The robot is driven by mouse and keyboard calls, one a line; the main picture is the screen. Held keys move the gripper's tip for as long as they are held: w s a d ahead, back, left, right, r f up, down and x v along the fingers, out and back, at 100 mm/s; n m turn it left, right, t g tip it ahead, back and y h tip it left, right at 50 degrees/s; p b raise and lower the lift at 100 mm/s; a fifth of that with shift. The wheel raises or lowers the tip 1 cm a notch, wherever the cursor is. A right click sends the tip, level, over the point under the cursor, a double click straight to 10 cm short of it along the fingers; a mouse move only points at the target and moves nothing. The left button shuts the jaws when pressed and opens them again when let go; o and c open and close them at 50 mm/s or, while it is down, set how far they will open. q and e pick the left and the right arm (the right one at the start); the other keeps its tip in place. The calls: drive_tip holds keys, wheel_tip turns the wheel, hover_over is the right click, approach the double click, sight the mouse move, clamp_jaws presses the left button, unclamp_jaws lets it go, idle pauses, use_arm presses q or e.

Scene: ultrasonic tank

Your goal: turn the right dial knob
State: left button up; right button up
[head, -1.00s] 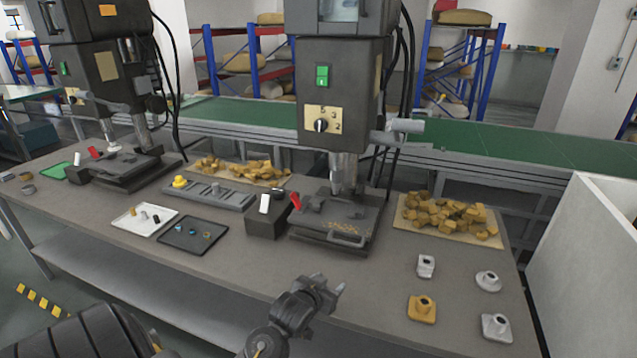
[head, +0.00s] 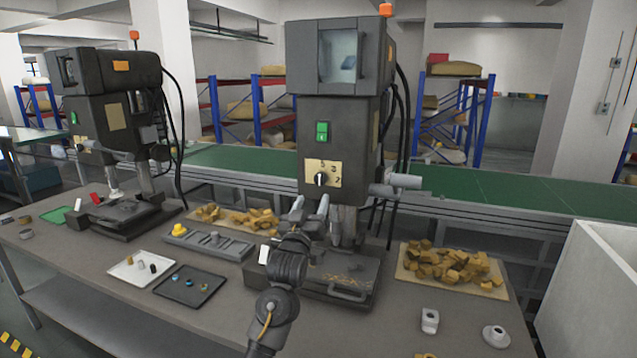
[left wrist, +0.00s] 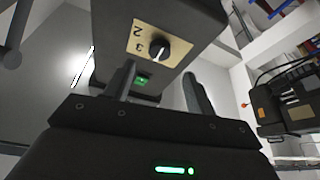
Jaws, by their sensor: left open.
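The right dial knob (head: 320,179) is a small black knob with a white pointer mark. It sits on a cream numbered plate on the front of the right drill press (head: 345,120), below a green switch (head: 322,131). In the left wrist view the knob (left wrist: 159,49) shows ahead, above the gap between the fingertips. My left gripper (head: 311,209) is open and empty, fingers pointing up, just below the plate in the head view and apart from the knob. The same gripper (left wrist: 158,84) shows in the left wrist view. My right gripper is out of view.
The press's side handle (head: 398,181) sticks out to the right. Below are the machine's base (head: 345,285), a black tray (head: 190,287) and a white tray (head: 142,268). Yellow-brown parts (head: 455,266) lie at the right. A second press (head: 112,120) stands at the left.

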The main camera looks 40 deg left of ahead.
sight(320, 182)
use_arm(q)
drive_tip(key=p+x, duration=0.2)
drive_tip(key=x, duration=0.4)
drive_tip(key=shift+w+r, duration=0.1)
drive_tip(key=shift+w+a+r, duration=0.15)
drive_tip(key=shift+w+a, duration=0.1)
drive_tip(key=shift+w, duration=0.4)
drive_tip(key=shift+c, duration=0.3)
drive_tip(key=c, duration=0.9)
